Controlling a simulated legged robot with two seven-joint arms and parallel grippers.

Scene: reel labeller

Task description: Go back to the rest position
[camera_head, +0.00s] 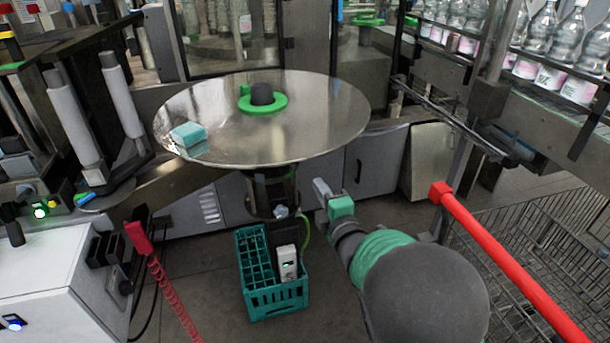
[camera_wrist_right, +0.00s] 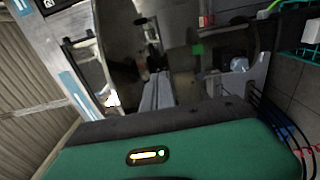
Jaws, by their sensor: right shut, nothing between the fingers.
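My right gripper (camera_head: 322,190) shows in the head view, below the front right edge of the round metal reel table (camera_head: 318,115). Its fingers are shut and hold nothing. The arm comes in from the lower right, with a green band behind the wrist. In the right wrist view the green gripper body (camera_wrist_right: 215,150) fills the lower part, and the grey fingers (camera_wrist_right: 157,92) point away from the camera. My left gripper is not in view.
A teal sponge-like block (camera_head: 188,134) lies on the reel table's left side. A green crate (camera_head: 275,301) stands on the floor below. A red bar (camera_head: 510,265) and wire cages (camera_head: 560,235) are at right. Bottles (camera_head: 545,38) line the upper right. A white cabinet (camera_head: 60,290) is at left.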

